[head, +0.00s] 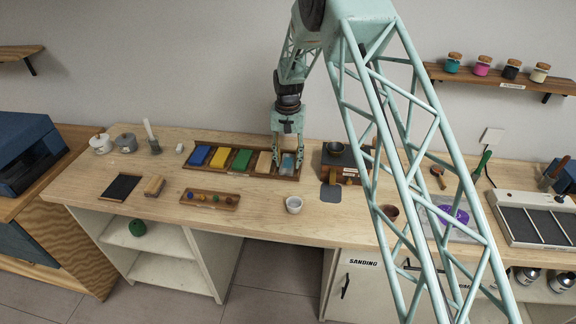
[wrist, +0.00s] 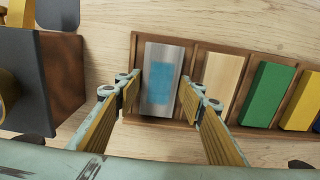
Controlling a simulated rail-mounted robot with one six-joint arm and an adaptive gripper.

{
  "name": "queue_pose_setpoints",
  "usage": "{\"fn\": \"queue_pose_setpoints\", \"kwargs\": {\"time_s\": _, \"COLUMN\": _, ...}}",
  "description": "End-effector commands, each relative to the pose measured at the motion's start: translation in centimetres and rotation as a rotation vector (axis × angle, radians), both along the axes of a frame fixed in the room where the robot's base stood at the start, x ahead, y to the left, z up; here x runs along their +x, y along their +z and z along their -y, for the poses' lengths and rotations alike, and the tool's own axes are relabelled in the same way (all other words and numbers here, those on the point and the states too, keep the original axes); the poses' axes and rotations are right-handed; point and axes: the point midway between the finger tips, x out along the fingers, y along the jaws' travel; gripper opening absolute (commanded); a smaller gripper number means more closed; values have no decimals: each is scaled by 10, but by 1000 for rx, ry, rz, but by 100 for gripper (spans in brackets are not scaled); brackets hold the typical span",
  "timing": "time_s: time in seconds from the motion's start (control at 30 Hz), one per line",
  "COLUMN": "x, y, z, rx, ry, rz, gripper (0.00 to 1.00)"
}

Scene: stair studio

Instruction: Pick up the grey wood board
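The grey wood board (wrist: 153,102) has a light blue patch on its top. It lies in the end compartment of a brown wooden tray (wrist: 200,46); in the head view the board (head: 288,165) is at the tray's right end. My gripper (wrist: 160,92) is open, with one finger on each side of the board in the wrist view. Small gaps show between the fingers and the board, and nothing is held. In the head view my gripper (head: 287,157) is low over the board, partly hiding it. I cannot tell the exact fingertip height.
Tan (head: 264,162), green (head: 242,158), yellow (head: 221,156) and blue (head: 199,154) boards fill the tray's other compartments. A dark boxy device (head: 338,158) stands close to the right. A white cup (head: 293,205) and a small rack of coloured balls (head: 209,199) are in front.

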Motion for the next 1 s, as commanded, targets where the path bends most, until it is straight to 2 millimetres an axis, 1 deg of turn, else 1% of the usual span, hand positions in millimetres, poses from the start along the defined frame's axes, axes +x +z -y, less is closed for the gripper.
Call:
{"fn": "queue_pose_setpoints", "kwargs": {"time_s": 0.1, "x": 0, "y": 0, "z": 0, "rx": 0, "ry": 0, "rz": 0, "gripper": 35}}
{"fn": "queue_pose_setpoints", "kwargs": {"time_s": 0.27, "x": 0, "y": 0, "z": 0, "rx": 0, "ry": 0, "rz": 0, "gripper": 22}}
{"fn": "queue_pose_setpoints", "kwargs": {"time_s": 0.53, "x": 0, "y": 1, "z": 0, "rx": 0, "ry": 0, "rz": 0, "gripper": 22}}
{"fn": "queue_pose_setpoints", "kwargs": {"time_s": 0.67, "x": 0, "y": 4, "z": 0, "rx": 0, "ry": 0, "rz": 0, "gripper": 22}}
{"fn": "queue_pose_setpoints", "kwargs": {"time_s": 0.87, "x": 1, "y": 20, "z": 0, "rx": 1, "ry": 0, "rz": 2, "gripper": 22}}
{"fn": "queue_pose_setpoints", "kwargs": {"time_s": 1.0, "x": 1, "y": 36, "z": 0, "rx": 1, "ry": 0, "rz": 1, "gripper": 22}}
